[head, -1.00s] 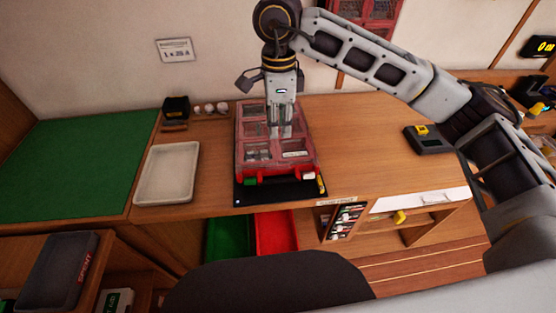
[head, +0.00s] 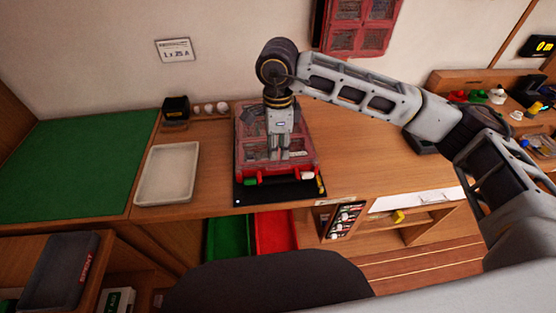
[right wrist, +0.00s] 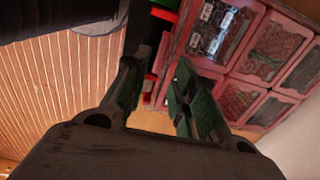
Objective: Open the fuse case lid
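The red fuse case (head: 240,150) lies on a black mat (head: 240,196) on the wooden bench, its clear-windowed lid apparently down. It has a red handle along its front edge, with a green piece by it. My right gripper (head: 279,156) points down over the front part of the case and hides some of its lid. In the right wrist view the case (right wrist: 238,80) fills the upper right, with compartments showing through. The gripper's two fingers (right wrist: 154,90) are apart with nothing between them, near the front edge. Contact cannot be told. My left gripper is out of view.
A white tray (head: 168,174) and a green mat (head: 75,160) lie left of the case. Small white cups and a black box (head: 176,107) stand behind the tray. Green (head: 231,238) and red (head: 275,232) bins sit below the bench edge. Bench right of the case is mostly clear.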

